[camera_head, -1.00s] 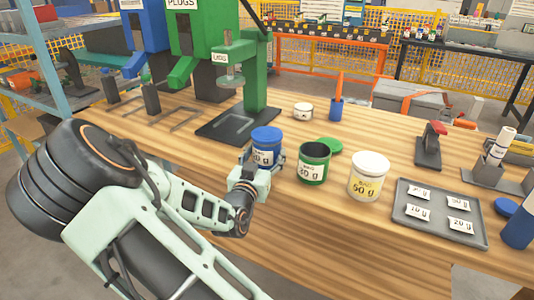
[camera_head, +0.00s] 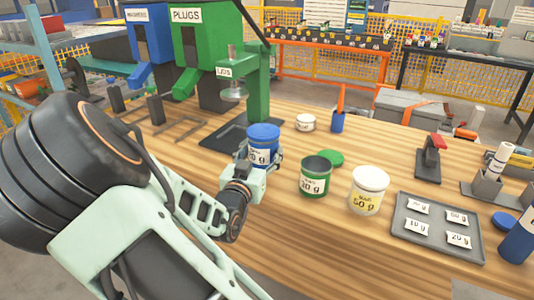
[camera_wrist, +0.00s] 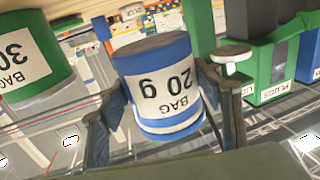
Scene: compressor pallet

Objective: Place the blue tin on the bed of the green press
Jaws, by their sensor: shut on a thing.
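The blue tin (camera_head: 263,142), labelled 20 g, is held in my gripper (camera_head: 262,162) in front of the green press. In the wrist view the blue tin (camera_wrist: 160,88) sits between the two fingers of my gripper (camera_wrist: 168,105), and its label appears upside down. The green press (camera_head: 258,85) stands behind the tin, marked LIDS, with a round grey head above its bed. The dark flat bed (camera_head: 222,133) shows behind and left of the tin, and the tin hides part of it. I cannot tell the tin's height above the table.
An open green tin (camera_head: 315,177) and a white tin (camera_head: 368,190) stand right of my gripper, with a green lid (camera_head: 331,157) behind. A grey tray (camera_head: 438,240) holds labelled cards. A small white pot (camera_head: 305,122) stands right of the press.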

